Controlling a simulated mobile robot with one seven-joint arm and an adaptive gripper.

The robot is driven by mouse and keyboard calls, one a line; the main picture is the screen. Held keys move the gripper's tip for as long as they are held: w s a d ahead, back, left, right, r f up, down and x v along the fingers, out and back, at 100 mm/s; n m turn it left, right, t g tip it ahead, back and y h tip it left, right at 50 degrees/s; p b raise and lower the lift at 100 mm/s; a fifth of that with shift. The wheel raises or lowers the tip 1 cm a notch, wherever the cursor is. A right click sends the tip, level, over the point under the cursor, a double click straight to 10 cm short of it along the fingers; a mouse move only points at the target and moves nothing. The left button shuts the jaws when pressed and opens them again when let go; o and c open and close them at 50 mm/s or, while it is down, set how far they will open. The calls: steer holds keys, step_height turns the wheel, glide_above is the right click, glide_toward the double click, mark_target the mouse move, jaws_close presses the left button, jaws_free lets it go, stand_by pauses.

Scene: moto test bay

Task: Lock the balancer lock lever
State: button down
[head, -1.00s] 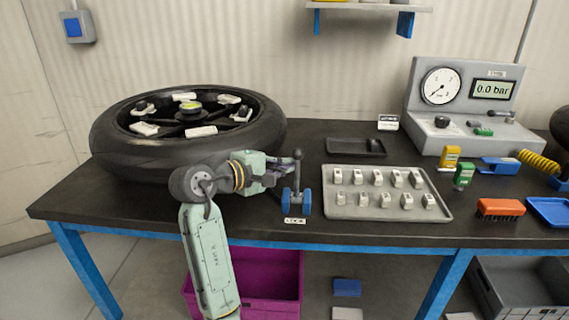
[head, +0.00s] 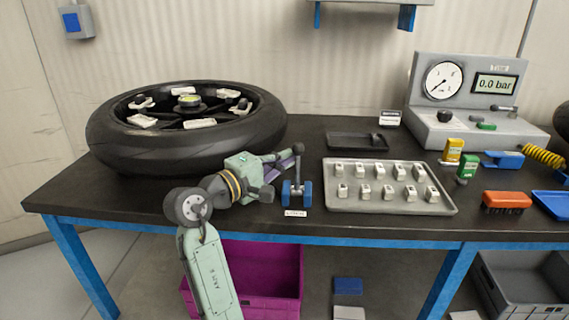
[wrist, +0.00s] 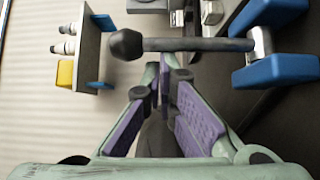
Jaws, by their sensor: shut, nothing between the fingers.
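The balancer lock lever (head: 298,168) is a grey rod with a dark round knob, standing about upright between two blue blocks (head: 306,190) at the bench's front edge. In the wrist view the lever (wrist: 195,44) crosses ahead of the fingers, its knob at left and its metal pivot at right. My gripper (head: 289,157) is shut and empty, just left of the lever's upper part. In the wrist view my gripper (wrist: 164,68) has its purple-padded fingers together, tips close to the rod. I cannot tell whether they touch it. A small label (head: 296,213) lies in front of the lever.
A large black wheel (head: 120,148) lies on the bench at left, behind my arm. A grey tray (head: 385,207) of small pale parts sits right of the lever. A dark shallow tray (head: 345,141) and a gauge unit (head: 470,132) stand farther back.

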steer(key=s+m+t+h+b, duration=0.1)
steer(key=b, duration=0.2)
steer(key=s+f+m+h+b, duration=0.1)
steer(key=s+m+h+b, duration=0.1)
steer(key=b, duration=0.2)
steer(key=shift+s+d+f+m+t, duration=0.1)
steer(key=shift+s+f+m+t, duration=0.1)
steer(key=shift+m+t, duration=0.15)
steer(key=s+m+h+b, duration=0.1)
steer(key=m+b, duration=0.1)
steer(key=shift+s+t+h+b, duration=0.15)
steer(key=shift+t+h+b, duration=0.15)
steer(key=shift+b, duration=0.1)
steer(key=shift+s+b, duration=0.4)
steer(key=shift+b, duration=0.05)
steer(key=shift+s, duration=0.1)
